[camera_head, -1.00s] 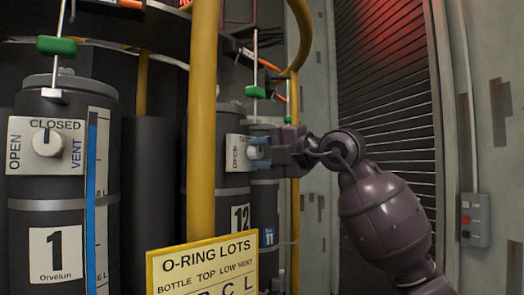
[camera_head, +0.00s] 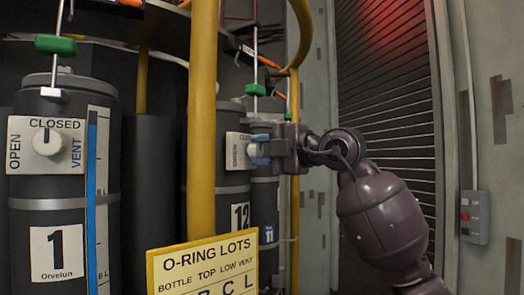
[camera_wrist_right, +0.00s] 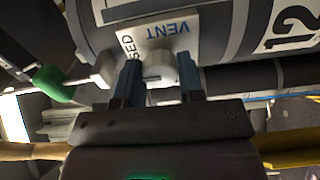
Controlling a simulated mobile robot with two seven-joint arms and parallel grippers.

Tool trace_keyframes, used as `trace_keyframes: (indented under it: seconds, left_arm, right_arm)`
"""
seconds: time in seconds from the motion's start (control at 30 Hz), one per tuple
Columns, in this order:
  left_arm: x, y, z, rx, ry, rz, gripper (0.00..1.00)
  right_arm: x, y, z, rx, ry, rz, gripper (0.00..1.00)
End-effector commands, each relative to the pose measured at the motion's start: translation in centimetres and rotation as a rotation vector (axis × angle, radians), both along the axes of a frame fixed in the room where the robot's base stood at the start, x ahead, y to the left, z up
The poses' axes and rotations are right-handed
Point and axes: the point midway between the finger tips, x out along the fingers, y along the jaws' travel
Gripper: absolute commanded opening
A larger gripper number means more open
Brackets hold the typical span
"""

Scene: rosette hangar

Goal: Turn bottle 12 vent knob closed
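Bottle 12 (camera_head: 240,217) is a dark cylinder partly hidden behind a yellow post. Its white vent plate (camera_head: 234,150) carries a white knob, mostly hidden by my gripper in the head view. My right gripper (camera_head: 259,149) is at this plate. In the right wrist view the vent knob (camera_wrist_right: 160,68) lies between the two spread blue-grey fingers of my right gripper (camera_wrist_right: 160,88). A small gap seems to remain beside the knob, so the fingers look open around it. VENT and part of CLOSED are readable there; the knob's pointer is not clear. My left gripper is not in view.
Bottle 1 (camera_head: 60,210) stands at left with its own knob (camera_head: 48,142) pointing up to CLOSED. The yellow post (camera_head: 203,120) and an O-ring lots sign (camera_head: 203,262) stand in front. Green-handled levers (camera_head: 256,89) hang above. A shutter (camera_head: 385,90) is behind my arm.

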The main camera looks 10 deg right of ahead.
Motion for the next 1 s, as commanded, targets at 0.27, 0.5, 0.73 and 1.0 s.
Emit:
trace_keyframes:
  seconds: [0.27,0.5,0.73,1.0]
  left_arm:
    - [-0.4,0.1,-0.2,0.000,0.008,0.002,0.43]
    - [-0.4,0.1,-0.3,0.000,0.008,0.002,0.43]
    - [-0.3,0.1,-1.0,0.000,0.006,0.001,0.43]
    - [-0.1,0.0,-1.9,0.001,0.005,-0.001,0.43]
  right_arm:
    - [0.0,0.0,0.0,0.001,-0.001,0.000,0.61]
    - [-0.2,-0.3,0.0,0.001,-0.001,-0.001,0.61]
    - [-2.3,-2.4,-0.2,0.000,-0.001,-0.003,0.61]
    - [-5.7,-5.8,-0.2,0.000,-0.001,-0.003,0.61]
